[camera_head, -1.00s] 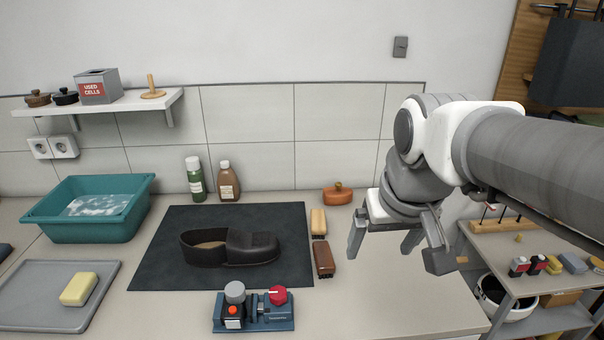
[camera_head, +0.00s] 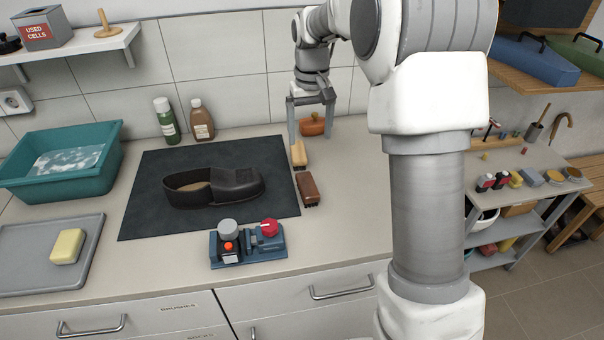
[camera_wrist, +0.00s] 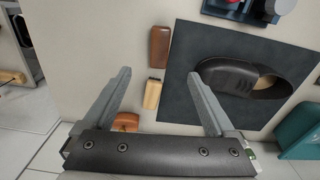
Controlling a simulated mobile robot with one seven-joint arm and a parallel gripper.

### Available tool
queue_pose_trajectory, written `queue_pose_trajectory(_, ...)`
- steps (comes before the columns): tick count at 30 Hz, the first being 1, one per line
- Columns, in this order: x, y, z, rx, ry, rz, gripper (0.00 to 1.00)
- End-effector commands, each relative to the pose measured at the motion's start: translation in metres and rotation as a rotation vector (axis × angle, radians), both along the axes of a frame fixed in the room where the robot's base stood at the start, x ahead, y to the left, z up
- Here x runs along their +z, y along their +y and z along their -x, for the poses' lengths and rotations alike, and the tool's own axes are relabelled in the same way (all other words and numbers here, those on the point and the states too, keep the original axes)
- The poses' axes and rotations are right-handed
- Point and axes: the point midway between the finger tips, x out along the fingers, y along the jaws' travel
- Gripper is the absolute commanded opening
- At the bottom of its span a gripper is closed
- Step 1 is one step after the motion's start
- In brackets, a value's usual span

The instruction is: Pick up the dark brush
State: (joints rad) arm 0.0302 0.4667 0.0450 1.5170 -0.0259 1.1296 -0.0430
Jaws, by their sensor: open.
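The dark brush (camera_head: 307,188) is a reddish-brown block lying on the counter just right of the dark mat. In the wrist view the dark brush (camera_wrist: 159,47) lies just beyond my fingertips, roughly in line with the gap between them. A pale wooden brush (camera_head: 299,153) lies behind it, and in the wrist view the pale brush (camera_wrist: 152,94) shows between my fingers. My gripper (camera_head: 311,138) points down at the back of the counter, open and empty. In the wrist view my gripper (camera_wrist: 158,73) has its fingers wide apart. I cannot tell its exact height.
A dark shoe (camera_head: 235,187) rests on the mat (camera_head: 150,213). An orange-brown knobbed object (camera_head: 312,125) is by my gripper. A blue device with a red knob (camera_head: 248,243) sits in front of the mat. Two bottles (camera_head: 202,120) stand behind. Counter right of the brushes is clear.

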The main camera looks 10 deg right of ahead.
Motion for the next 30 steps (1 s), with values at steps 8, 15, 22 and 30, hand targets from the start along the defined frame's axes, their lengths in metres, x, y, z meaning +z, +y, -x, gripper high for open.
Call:
queue_pose_trajectory(8,-0.025,0.000,-0.014,0.003,0.031,-0.003,0.91)
queue_pose_trajectory(15,-0.072,0.000,-0.014,0.003,0.034,-0.003,0.91)
queue_pose_trajectory(22,-0.119,0.000,-0.014,0.002,0.034,-0.003,0.91)
queue_pose_trajectory(30,-0.142,0.000,-0.015,0.002,0.029,-0.003,0.91)
